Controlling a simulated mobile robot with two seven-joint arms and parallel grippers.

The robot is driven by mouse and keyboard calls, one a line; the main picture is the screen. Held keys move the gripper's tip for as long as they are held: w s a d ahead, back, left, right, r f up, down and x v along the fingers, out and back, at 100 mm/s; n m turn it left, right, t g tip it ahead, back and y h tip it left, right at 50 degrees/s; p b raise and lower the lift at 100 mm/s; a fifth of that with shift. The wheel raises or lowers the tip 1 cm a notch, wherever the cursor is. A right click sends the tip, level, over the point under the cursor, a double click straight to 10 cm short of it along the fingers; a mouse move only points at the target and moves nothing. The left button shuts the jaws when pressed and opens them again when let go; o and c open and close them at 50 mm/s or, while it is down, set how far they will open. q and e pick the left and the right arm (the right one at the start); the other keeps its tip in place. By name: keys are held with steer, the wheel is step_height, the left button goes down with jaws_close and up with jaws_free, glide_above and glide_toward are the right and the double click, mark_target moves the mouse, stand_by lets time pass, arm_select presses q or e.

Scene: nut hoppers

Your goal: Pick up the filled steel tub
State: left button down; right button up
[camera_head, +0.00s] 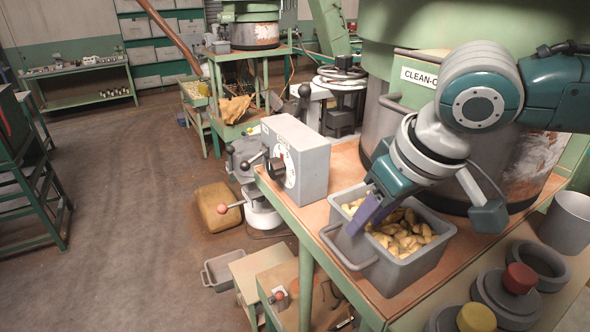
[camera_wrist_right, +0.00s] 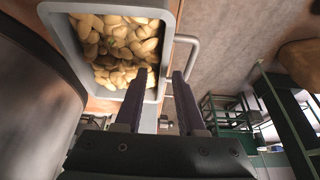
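The steel tub (camera_head: 412,272) is grey, rectangular and filled with pale brown nuts (camera_head: 400,236). It stands upright on the worktable, with a bar handle (camera_head: 345,258) on its left end. In the right wrist view the tub's rim (camera_wrist_right: 169,40) and handle (camera_wrist_right: 193,55) show ahead of the fingers. My right gripper (camera_head: 357,226) points down at the tub's left end. In the wrist view its two fingers (camera_wrist_right: 162,72) are apart, with the tub's end wall in line between them. Whether they touch it I cannot tell. My left gripper is not in view.
A grey box with a dial (camera_head: 300,160) stands left of the tub on the table (camera_head: 290,205). A large green-and-steel hopper (camera_head: 380,110) stands behind. A grey cup (camera_head: 567,222) and weights with red (camera_head: 519,278) and yellow (camera_head: 476,318) knobs are at the right.

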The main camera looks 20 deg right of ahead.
steer(key=shift+p+x, duration=0.3)
steer(key=shift+x, duration=1.5)
steer(key=shift+a, duration=0.1)
jaws_close()
steer(key=shift+r, duration=0.15)
